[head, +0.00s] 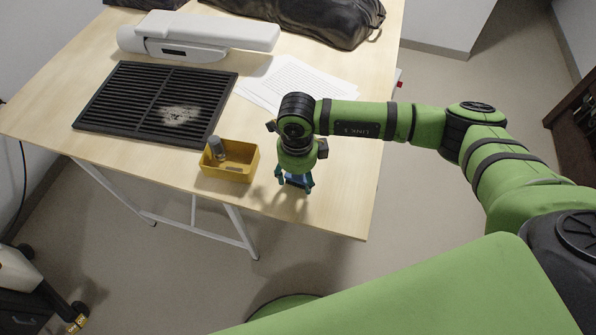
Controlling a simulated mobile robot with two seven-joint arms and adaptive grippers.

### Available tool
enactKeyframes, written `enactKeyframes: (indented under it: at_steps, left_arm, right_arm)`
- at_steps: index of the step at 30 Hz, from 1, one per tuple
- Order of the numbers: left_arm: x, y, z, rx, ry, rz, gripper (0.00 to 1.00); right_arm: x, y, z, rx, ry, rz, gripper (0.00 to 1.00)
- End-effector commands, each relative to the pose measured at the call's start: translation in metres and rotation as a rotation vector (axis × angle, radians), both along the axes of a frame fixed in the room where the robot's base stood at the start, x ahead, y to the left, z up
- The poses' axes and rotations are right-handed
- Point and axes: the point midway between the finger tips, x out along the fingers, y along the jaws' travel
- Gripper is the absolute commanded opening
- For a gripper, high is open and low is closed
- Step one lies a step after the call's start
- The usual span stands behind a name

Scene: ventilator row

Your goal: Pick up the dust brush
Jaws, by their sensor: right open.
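My right gripper (294,183) points down over the front right part of the wooden table (335,205), just right of the yellow tray. Its fingers are spread open. A small dark and pale-blue shape shows between the fingers; I cannot tell whether it is part of the gripper or an object. I cannot clearly make out the dust brush; the gripper and wrist cover part of the table there. The yellow tray (228,174) holds a grey cylindrical item (216,147) and something flat and pale. My left gripper is out of view.
A black slatted grille (110,95) with a pale dusty patch (180,115) lies at left. White papers (290,80) lie behind my wrist. A white device (200,35) and black bags (310,20) are at the back. The table's front edge is close to my gripper.

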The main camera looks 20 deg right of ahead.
Motion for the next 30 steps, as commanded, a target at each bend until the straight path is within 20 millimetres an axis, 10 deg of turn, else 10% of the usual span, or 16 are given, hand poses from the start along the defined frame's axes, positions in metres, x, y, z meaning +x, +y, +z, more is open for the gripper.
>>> enactKeyframes:
  at_steps: [11, 16, 30]
  left_arm:
    - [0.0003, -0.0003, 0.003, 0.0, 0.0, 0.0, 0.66]
    - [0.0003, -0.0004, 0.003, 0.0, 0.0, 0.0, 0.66]
    - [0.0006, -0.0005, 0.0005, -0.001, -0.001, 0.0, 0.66]
  right_arm:
    - [-0.0002, 0.0013, -0.0146, 0.003, -0.001, 0.001, 0.63]
    - [-0.0002, 0.0013, -0.0143, 0.004, 0.0, 0.001, 0.02]
    - [0.0002, 0.0016, -0.0095, 0.004, -0.002, 0.002, 0.01]
